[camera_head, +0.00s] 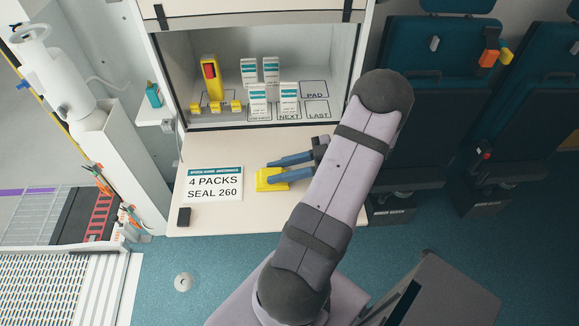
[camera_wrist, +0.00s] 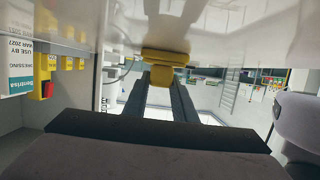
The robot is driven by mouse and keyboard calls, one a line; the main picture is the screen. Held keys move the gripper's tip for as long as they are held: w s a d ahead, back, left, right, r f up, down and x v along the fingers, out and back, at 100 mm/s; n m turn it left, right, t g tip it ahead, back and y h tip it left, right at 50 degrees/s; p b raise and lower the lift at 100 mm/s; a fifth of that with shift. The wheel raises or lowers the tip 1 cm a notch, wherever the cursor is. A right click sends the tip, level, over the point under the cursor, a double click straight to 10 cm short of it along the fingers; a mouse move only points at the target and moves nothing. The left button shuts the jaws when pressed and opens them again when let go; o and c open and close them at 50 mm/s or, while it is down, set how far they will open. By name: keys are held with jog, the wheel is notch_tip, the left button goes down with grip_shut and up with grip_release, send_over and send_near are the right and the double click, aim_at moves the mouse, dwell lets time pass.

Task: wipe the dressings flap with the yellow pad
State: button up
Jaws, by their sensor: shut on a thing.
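The dressings flap (camera_head: 225,222) is the cream panel folded down in front of the open cupboard. In the wrist view the flap (camera_wrist: 225,28) fills the top, seen upside down. The yellow pad (camera_head: 266,184) is at the flap's middle, right of the printed card. My gripper (camera_head: 268,172) is shut on the pad with its two blue-grey fingers, reaching in from the right. In the wrist view the pad (camera_wrist: 165,57) sits at the fingertips, against or very close to the flap; I cannot tell firm contact.
A card reading "4 PACKS SEAL 260" (camera_head: 213,184) and a small black block (camera_head: 184,217) lie on the flap's left part. The cupboard holds several white packs (camera_head: 289,97) and a yellow tool (camera_head: 211,77). Teal seats (camera_head: 440,75) stand at right. The flap's front middle is bare.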

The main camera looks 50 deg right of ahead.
aim_at(259, 179)
jog(key=shift+w+a+p, duration=0.85)
jog(key=shift+w+a, duration=1.1)
jog(key=shift+a, duration=0.05)
notch_tip(259, 179, up, 8)
jog(key=p, duration=0.7)
jog(key=shift+d+r, duration=0.1)
jog(key=shift+r, duration=0.05)
jog(key=shift+s+d+r+p, duration=0.15)
jog(key=shift+r+p, duration=0.05)
jog(key=shift+p, duration=0.25)
jog(key=d+m+t+h, duration=0.1)
jog(key=m+h, duration=0.2)
jog(key=w+d+m+t+h+p, duration=0.1)
jog(key=m+h, duration=0.2)
jog(key=h, duration=0.1)
jog(key=d+m+t+h, duration=0.1)
jog(key=m+t+h, duration=0.1)
jog(key=m+h, duration=0.1)
jog(key=shift+w+d+f+p, duration=0.2)
jog(key=shift+d+f+p, duration=0.15)
jog(key=shift+d, duration=0.05)
